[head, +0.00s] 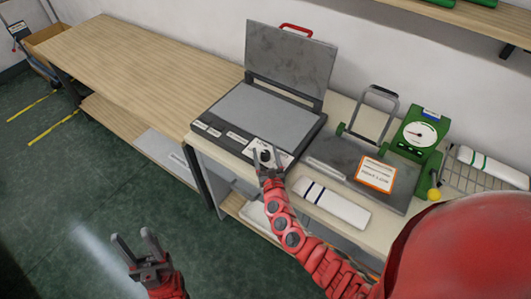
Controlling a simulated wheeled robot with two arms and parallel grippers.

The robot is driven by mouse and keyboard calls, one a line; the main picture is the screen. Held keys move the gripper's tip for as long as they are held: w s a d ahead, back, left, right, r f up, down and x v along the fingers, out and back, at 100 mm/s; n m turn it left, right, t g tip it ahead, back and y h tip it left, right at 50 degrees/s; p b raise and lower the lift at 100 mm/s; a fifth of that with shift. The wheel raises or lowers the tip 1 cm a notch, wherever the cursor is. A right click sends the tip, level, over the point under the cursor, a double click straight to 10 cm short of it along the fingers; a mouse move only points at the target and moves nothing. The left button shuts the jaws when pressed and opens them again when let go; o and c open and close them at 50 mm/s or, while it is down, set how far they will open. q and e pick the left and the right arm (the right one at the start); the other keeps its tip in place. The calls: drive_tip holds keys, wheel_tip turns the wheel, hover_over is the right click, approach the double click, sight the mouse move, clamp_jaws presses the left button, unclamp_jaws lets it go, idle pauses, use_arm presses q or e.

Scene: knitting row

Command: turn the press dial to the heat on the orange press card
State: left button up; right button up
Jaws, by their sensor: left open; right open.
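The press (270,100) stands on the table with its grey lid raised and a red handle on top. Its dial (265,155) is a dark knob on a white plate at the front right corner of the press. The orange press card (376,173) lies on a grey plate to the right; its print is too small to read. My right gripper (268,166) is open, right at the dial, and partly covers it; I cannot tell whether the fingers touch the knob. My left gripper (136,244) is open and empty, low over the floor.
A green dial gauge (419,134) stands right of the grey plate. A folded white cloth with dark stripes (331,203) lies in front. A wire rack (470,180) holds another striped white cloth. The long wooden bench (150,65) at left is bare.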

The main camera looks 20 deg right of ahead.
drive_tip(key=shift+c, duration=0.3)
clamp_jaws()
drive_tip(key=shift+r+h, duration=0.15)
drive_tip(key=shift+h, duration=0.15)
